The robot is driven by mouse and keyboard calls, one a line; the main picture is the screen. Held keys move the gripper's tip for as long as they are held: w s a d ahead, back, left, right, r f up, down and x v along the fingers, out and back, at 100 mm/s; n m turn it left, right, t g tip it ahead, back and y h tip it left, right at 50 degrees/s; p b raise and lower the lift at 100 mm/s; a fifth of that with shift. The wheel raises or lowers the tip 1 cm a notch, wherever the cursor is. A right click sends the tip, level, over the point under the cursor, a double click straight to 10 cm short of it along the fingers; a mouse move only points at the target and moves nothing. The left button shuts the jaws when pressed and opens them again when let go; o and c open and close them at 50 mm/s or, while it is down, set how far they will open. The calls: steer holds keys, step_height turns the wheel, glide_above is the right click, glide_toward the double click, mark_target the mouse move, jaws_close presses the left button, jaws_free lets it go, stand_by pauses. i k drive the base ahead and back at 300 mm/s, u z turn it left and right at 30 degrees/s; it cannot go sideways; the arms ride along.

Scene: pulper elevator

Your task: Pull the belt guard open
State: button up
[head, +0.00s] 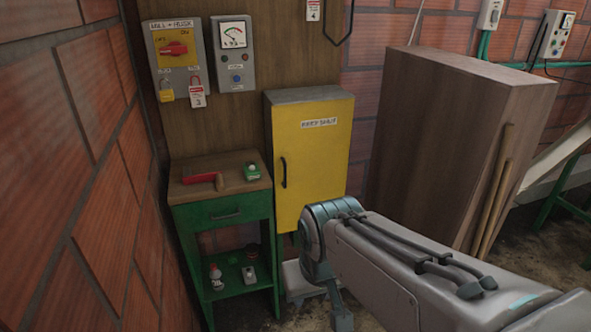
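A yellow door (314,150) with a white label that seems to read "KEEP SHUT" fronts a grey box against the wooden panel. I take this to be the belt guard. The door looks shut. Its dark vertical handle (284,172) is on the left side of the door and is fully visible. My arm reaches in from the lower right, and its joint is in front of the door's lower right part. My gripper's fingers do not show; the part of my arm beyond the joint drops down, partly hidden.
A green workbench (224,214) with a red-handled tool (204,178) and a small green-and-white item (251,171) stands left of the door. A large brown wooden box (440,140) stands right, with sticks leaning on it. A brick wall (70,180) closes the left side.

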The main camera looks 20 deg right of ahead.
mark_target(312, 140)
steer(key=z, duration=0.85)
steer(key=i, duration=1)
steer(key=u, duration=0.3)
